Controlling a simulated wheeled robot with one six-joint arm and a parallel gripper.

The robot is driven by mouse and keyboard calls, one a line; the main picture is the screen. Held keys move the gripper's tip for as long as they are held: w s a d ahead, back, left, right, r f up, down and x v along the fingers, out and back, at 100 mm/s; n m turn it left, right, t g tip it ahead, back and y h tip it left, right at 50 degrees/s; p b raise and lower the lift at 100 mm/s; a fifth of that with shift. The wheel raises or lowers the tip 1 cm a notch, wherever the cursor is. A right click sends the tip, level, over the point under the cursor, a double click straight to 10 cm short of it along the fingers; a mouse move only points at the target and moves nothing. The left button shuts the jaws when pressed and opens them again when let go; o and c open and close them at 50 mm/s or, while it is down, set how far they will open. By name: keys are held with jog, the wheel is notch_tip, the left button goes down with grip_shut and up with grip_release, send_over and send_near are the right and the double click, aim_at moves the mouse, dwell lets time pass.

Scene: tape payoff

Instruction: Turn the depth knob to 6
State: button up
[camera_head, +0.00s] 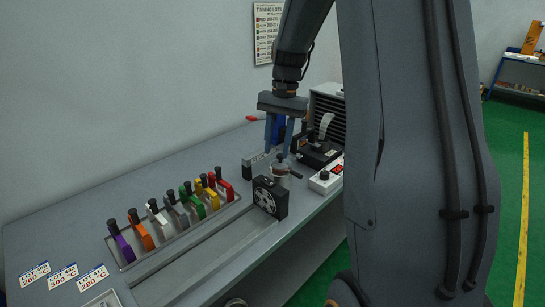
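My gripper (278,150) points down over the back part of the bench, its two fingers apart. The fingertips are at or just above the top of a small upright silver-and-brown device (281,173) with a dark side handle. I cannot tell whether they touch it. This may be the part with the depth knob, but no scale or number is readable. A black box with a pale round wheel-like face (269,197) stands just in front of it.
A tray (127,264) holds several coloured dark-topped tools at left. A black tape dispenser (318,152) and a white control box with a red switch (325,181) stand right of the gripper. Temperature cards (63,276) lie front left. My arm hides the bench's right side.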

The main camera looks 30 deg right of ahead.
jog(key=shift+s+a+f+n, duration=0.25)
jog(key=shift+s+a+f, duration=0.15)
jog(key=shift+a, duration=0.15)
jog(key=shift+s+a+f+n, duration=0.25)
jog(key=shift+s+a+f, duration=0.15)
jog(key=shift+a, duration=0.15)
